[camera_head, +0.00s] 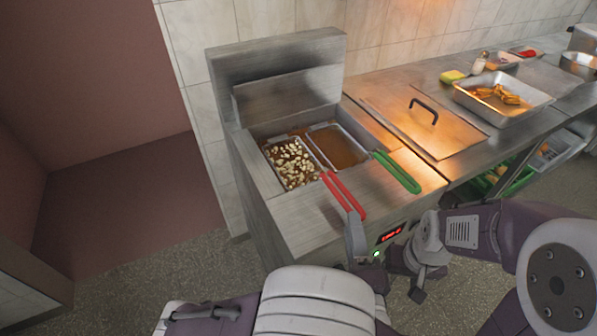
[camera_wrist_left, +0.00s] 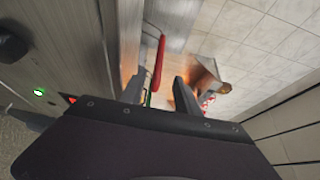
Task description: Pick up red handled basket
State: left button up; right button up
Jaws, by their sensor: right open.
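The red handled basket (camera_head: 293,163) sits in the left well of the steel fryer and is filled with pale chunks of food. Its red handle (camera_head: 344,195) sticks out over the fryer's front edge. My left gripper (camera_head: 357,238) is at the handle's near end, partly hidden by my own arm. In the left wrist view the fingers stand apart, with the red handle (camera_wrist_left: 158,64) showing between them; contact cannot be told. My right gripper (camera_head: 412,276) is open and empty in front of the fryer, below the counter edge.
To the right are a steel lid (camera_head: 424,118) with a black handle, a tray of food (camera_head: 507,112) and a yellow sponge (camera_head: 453,76). Floor to the left is clear.

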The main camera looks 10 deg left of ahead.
aim_at(348, 204)
pick_arm(q)
jog(key=w, duration=0.3)
jog(key=w+a, duration=0.1)
jog(key=w, duration=0.5)
jog(key=shift+a+f, duration=0.2)
jog(key=shift+a, duration=0.05)
jog(key=shift+s, duration=0.15)
jog(key=shift+c, duration=0.9)
grip_shut()
